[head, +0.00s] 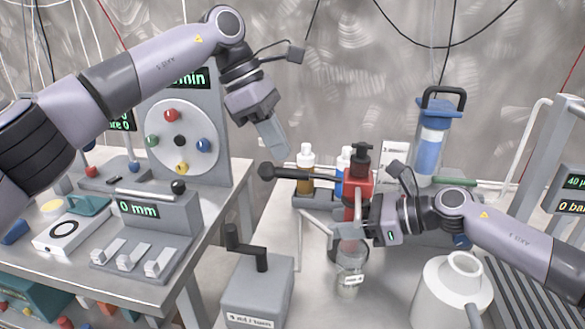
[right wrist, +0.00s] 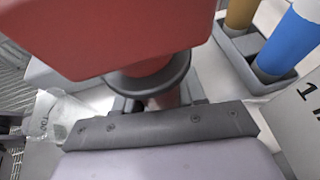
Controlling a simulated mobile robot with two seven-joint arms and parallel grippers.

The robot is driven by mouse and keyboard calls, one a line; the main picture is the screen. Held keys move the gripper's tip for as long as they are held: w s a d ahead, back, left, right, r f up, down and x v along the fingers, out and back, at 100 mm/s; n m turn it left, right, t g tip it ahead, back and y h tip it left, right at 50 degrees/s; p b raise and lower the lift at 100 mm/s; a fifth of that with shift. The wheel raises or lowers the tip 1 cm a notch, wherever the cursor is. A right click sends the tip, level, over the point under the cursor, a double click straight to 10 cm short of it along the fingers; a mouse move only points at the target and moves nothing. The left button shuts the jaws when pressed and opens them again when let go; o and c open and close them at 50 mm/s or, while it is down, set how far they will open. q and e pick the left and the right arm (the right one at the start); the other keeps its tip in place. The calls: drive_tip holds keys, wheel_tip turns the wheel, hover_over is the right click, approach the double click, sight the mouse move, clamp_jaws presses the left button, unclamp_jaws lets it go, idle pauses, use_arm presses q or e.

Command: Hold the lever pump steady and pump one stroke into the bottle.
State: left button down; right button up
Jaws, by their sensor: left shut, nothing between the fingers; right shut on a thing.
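The lever pump (head: 358,185) has a red body, a black top and a long black lever (head: 300,173) pointing left, roughly level, with a ball end. In the right wrist view its red head (right wrist: 110,35) and dark collar (right wrist: 150,82) fill the top. My right gripper (head: 350,232) is shut on the pump just under the head; its fingertips are partly hidden. The clear bottle (head: 349,270), with a white label, stands upright below the pump. My left gripper (head: 281,150) is shut and empty, fingers pointing down, just above the lever near its ball end, apparently apart from it.
A rack with brown (head: 305,172) and blue bottles stands behind the pump. A grey crank box (head: 257,285) is front left of the bottle; a white jug (head: 452,292) is front right. A blue-and-white cylinder (head: 430,145) stands behind. An instrument table (head: 215,215) is left.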

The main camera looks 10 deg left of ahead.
use_arm(q)
drive_tip(key=shift+x, duration=0.85)
drive_tip(key=shift+f, duration=0.1)
drive_tip(key=shift+f, duration=2.15)
drive_tip(key=shift+a, duration=0.1)
drive_tip(key=a, duration=0.1)
drive_tip(key=a+r, duration=0.1)
drive_tip(key=shift+a, duration=0.4)
drive_tip(key=shift+r, duration=0.1)
approach(280, 173)
drive_tip(key=a+r, duration=0.1)
drive_tip(key=a, duration=0.1)
drive_tip(key=w+a+r, duration=0.1)
drive_tip(key=a, duration=0.1)
drive_tip(key=shift+r, duration=0.2)
